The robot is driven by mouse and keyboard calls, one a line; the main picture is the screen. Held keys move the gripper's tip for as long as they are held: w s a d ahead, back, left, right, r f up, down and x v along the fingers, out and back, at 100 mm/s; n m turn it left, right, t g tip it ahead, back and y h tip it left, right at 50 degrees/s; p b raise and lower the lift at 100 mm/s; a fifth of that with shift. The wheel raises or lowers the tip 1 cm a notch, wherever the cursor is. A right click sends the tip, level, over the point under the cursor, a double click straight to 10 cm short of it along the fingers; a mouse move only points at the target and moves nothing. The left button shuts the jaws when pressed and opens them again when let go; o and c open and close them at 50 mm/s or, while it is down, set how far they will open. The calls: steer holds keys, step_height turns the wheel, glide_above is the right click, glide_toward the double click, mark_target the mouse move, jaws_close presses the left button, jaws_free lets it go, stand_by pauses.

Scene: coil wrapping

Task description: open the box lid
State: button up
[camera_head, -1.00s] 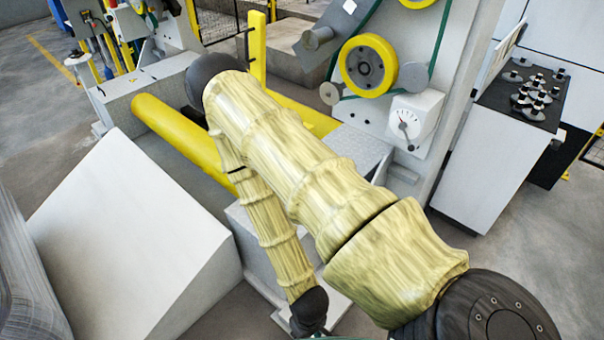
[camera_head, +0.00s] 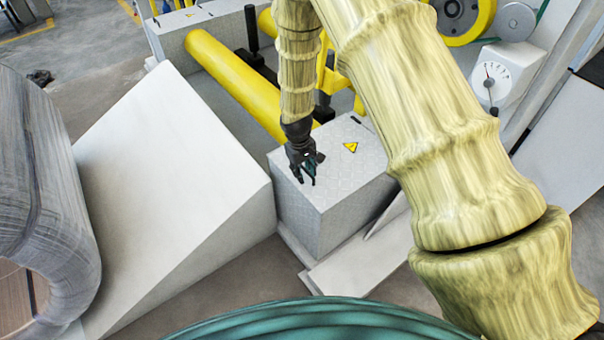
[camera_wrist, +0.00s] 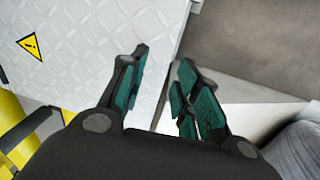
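A grey metal box (camera_head: 318,218) with a diamond-plate top and a yellow warning triangle stands at the centre in the head view. Its top looks closed, and I cannot make out a separate lid seam or handle. The patterned surface (camera_wrist: 95,40) fills the upper left of the wrist view. My gripper (camera_head: 309,178) is over the left part of the box top, pointing down. In the wrist view my gripper (camera_wrist: 163,62) has its teal-padded fingers apart with nothing between them, over the edge of the box. I cannot tell whether it touches the top.
A large white wedge-shaped block (camera_head: 165,190) stands left of the box. A wrapped grey coil (camera_head: 45,190) is at the far left. A yellow roller (camera_head: 235,85) lies behind the box. A machine with a dial gauge (camera_head: 490,78) stands at the right.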

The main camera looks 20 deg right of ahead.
steer(key=b, duration=0.2)
glide_toward(302, 167)
steer(key=shift+n+h, duration=0.3)
steer(key=shift+h, duration=0.1)
steer(key=f, duration=0.5)
steer(key=d+f, duration=0.1)
steer(key=f, duration=0.2)
steer(key=shift+w, duration=0.15)
steer(key=shift+r, duration=0.1)
jaws_close()
